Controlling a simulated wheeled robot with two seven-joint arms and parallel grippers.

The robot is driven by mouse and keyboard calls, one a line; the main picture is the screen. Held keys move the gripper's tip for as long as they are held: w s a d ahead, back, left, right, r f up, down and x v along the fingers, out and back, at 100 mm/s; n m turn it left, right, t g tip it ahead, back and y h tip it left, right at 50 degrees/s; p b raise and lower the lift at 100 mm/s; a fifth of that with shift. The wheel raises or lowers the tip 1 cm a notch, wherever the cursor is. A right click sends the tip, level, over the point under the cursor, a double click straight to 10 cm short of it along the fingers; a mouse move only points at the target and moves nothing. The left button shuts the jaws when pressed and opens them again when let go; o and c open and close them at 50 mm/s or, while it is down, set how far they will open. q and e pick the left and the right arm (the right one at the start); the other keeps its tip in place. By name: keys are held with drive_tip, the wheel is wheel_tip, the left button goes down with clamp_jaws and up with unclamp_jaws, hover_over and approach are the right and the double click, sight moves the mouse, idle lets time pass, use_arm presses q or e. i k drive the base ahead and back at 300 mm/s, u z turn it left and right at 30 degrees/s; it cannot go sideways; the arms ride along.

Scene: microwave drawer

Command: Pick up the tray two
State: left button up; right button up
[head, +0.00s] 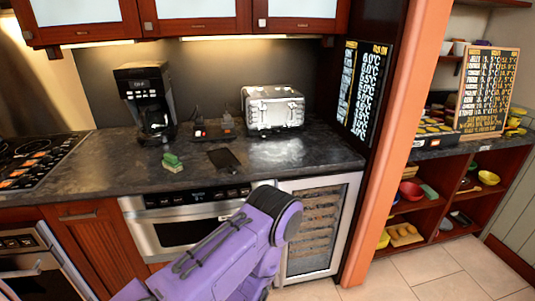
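No clearly recognisable tray shows in the head view. A small dark flat rectangular piece (224,160) lies on the dark countertop (300,165), near its front edge; I cannot tell whether it is a tray. A purple link of my own arm rises from the bottom of the view, in front of the built-in microwave drawer (172,234), and covers part of it. Neither of my grippers can be seen, and nothing held shows.
A coffee maker (148,100), a silver toaster (273,108) and a green sponge-like item (172,162) stand on the counter. A glass-fronted cooler (317,222) is below. An orange post (398,130) separates shelves (425,215) on the right. Tiled floor is clear at lower right.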

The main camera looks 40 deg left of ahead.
sight(222, 158)
drive_tip(key=u, duration=0.2)
drive_tip(key=i, duration=0.8)
drive_tip(key=u, duration=0.55)
